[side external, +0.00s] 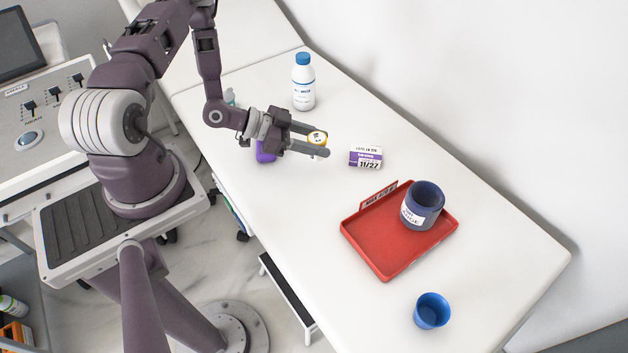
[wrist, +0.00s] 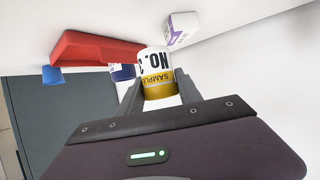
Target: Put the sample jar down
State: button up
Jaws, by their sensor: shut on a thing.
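The sample jar (side external: 317,138) is small, with a white and yellow top in the side view. In the wrist view the sample jar (wrist: 155,75) shows a white and yellow label reading "SAMPLE" and "NO.". My gripper (side external: 316,146) is shut on it, with a finger on either side. The jar and fingers appear above the white table (side external: 290,200), left of the purple and white box; I cannot tell whether the jar touches the table. The jar's lower part is hidden by a finger in the side view.
A red tray (side external: 385,245) holds a dark blue labelled pot (side external: 428,196). A blue cup (side external: 432,311) stands near the front. A purple and white box (side external: 365,157) lies right of my gripper. A white bottle (side external: 303,88) stands behind. A purple object (side external: 265,153) is partly hidden under my gripper.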

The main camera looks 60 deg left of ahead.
jog(key=shift+s, duration=0.45)
notch_tip(320, 180, down, 9)
jog(key=shift+f, duration=0.15)
jog(key=shift+f, duration=0.15)
jog(key=o, duration=1.4)
jog(key=shift+c, duration=0.2)
jog(key=v, duration=1.2)
jog(key=shift+a, duration=0.1)
